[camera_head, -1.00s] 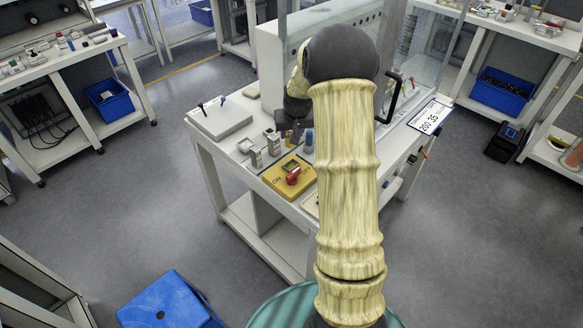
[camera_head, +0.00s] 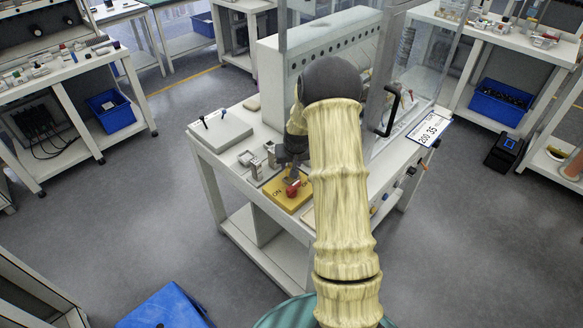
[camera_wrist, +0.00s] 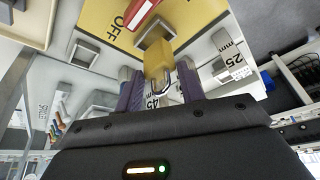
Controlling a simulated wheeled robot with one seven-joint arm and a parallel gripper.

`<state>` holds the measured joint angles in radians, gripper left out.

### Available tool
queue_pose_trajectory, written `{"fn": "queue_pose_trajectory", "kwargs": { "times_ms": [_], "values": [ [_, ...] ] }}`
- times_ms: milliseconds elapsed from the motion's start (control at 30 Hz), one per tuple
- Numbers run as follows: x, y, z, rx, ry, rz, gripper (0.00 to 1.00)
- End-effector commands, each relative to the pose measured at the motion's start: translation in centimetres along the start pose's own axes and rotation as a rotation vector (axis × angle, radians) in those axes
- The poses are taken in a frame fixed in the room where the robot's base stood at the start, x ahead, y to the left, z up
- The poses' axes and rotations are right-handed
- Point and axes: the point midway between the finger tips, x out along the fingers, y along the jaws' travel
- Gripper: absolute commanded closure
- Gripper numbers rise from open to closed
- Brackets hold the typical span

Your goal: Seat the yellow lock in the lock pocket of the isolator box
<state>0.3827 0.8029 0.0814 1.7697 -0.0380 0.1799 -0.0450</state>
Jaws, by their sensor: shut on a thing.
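The yellow lock (camera_wrist: 158,60) is between the fingers of my gripper (camera_wrist: 157,78) in the wrist view, its metal shackle towards my palm. Its far end is at the metal-rimmed lock pocket (camera_wrist: 154,33) of the yellow isolator box (camera_wrist: 98,22). Whether it is inside the pocket or just above it, I cannot tell. In the head view my gripper (camera_head: 293,168) is over the back part of the isolator box (camera_head: 281,198), close behind the red switch handle (camera_head: 293,188). The lock is not clear there, and my arm hides part of the bench.
Metal holders (camera_head: 252,163) stand on the bench left of the box. A grey flat case (camera_head: 222,131) lies at the bench's left end. A clear panel with a black handle (camera_head: 390,112) stands at the right. Size-marked blocks (camera_wrist: 222,62) lie near the box.

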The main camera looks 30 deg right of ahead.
Motion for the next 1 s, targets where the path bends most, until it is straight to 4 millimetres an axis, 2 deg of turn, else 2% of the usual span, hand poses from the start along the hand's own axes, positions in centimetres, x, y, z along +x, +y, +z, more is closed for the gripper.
{"fn": "queue_pose_trajectory", "kwargs": {
  "times_ms": [167,533,567,667,1000],
  "values": [
    [2.1,0.0,0.9,0.000,-0.003,0.000,0.90],
    [2.6,0.1,1.1,0.000,0.000,0.000,0.90],
    [2.5,0.1,1.0,0.000,0.000,0.000,0.57],
    [2.5,0.1,1.0,0.000,0.000,0.000,0.39],
    [2.2,0.0,0.9,0.000,0.000,0.000,0.39]
  ]
}}
